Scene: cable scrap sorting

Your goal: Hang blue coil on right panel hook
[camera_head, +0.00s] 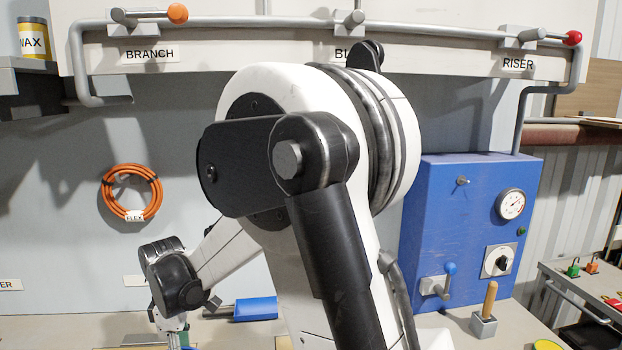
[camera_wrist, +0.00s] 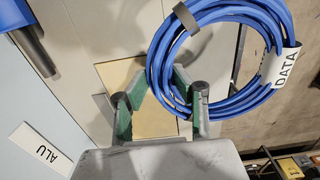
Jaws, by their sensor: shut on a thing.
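The blue coil (camera_wrist: 158,62), with a white DATA tag (camera_wrist: 285,65) and a grey tie, fills the upper right of the wrist view. My gripper (camera_wrist: 162,78), with green-sided fingers, is shut on the coil's near left edge. In the head view the gripper (camera_head: 176,338) is small at the lower left, cut by the frame edge, and the coil cannot be made out there. A blue panel (camera_head: 435,235) stands at the right with a small metal peg (camera_head: 462,181) on its upper face. Whether this peg is the right panel hook I cannot tell. My arm hides the middle of the wall.
An orange FLEX coil (camera_head: 132,192) hangs on the wall at the left. The blue panel carries a gauge (camera_head: 510,204), a knob and a blue-tipped lever (camera_head: 440,282). A grey pipe (camera_head: 250,22) runs along the top.

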